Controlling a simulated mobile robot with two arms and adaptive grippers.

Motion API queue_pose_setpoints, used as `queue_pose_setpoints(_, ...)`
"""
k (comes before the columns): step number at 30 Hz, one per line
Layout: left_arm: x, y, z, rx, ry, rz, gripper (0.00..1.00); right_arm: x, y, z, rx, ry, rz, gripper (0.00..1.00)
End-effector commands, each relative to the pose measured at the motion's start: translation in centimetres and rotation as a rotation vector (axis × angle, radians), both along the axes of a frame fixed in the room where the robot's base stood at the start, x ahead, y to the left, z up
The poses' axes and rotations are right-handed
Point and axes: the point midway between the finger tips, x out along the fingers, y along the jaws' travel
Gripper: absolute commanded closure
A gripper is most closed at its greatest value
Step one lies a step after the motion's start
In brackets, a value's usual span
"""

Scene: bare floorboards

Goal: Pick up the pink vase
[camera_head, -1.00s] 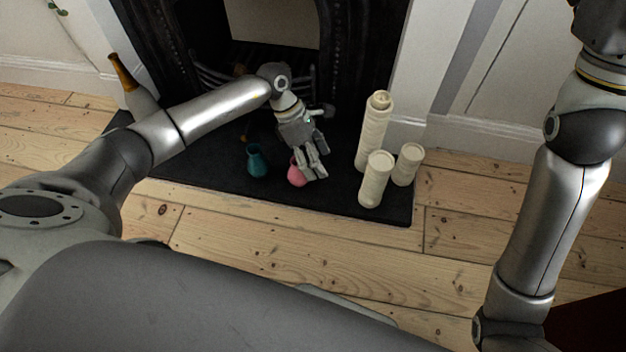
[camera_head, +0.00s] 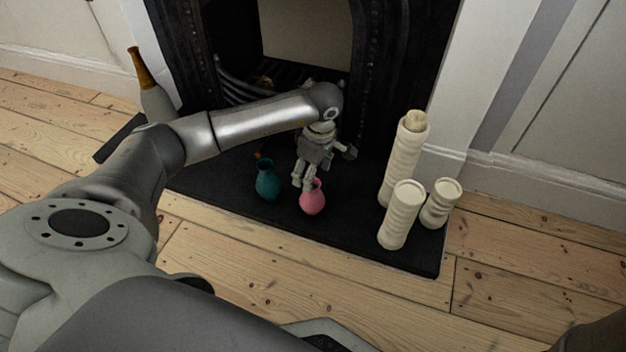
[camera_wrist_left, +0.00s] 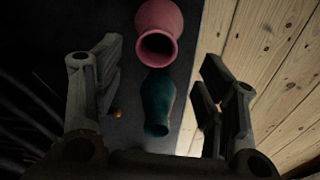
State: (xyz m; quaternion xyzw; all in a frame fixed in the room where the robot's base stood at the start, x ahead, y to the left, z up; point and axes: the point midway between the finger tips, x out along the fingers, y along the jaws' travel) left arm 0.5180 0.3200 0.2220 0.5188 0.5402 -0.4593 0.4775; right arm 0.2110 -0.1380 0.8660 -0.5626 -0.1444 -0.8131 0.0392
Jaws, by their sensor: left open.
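The pink vase (camera_head: 312,199) stands on the black hearth slab, just right of a teal vase. My left gripper (camera_head: 303,186) is at the pink vase's upper left side, its fingers overlapping the vase's rim in the head view. In the left wrist view the pink vase (camera_wrist_left: 160,32) is at the top centre with its mouth facing the camera. The open fingers of my left gripper (camera_wrist_left: 155,88) are spread on either side, with nothing between them gripped. I cannot tell whether a finger touches the vase. My right gripper is not in view.
The teal vase (camera_head: 267,181) stands close to the left; it also shows in the wrist view (camera_wrist_left: 157,100). Cream ribbed pillars (camera_head: 401,216) stand to the right on the hearth (camera_head: 345,238). The fireplace is behind. Bare floorboards (camera_head: 300,285) lie in front.

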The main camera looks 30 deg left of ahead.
Motion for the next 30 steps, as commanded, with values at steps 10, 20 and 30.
queue_pose_setpoints(10, 0.1, 0.0, -2.3, -0.002, 0.0, -0.001, 0.35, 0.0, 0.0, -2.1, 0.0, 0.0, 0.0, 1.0)
queue_pose_setpoints(20, 0.4, 0.2, -5.9, -0.002, 0.0, 0.001, 0.35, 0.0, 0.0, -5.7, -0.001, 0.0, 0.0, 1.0)
queue_pose_setpoints(30, 0.5, 0.3, -6.1, -0.001, -0.001, 0.0, 0.35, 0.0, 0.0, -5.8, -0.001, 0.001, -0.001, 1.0)
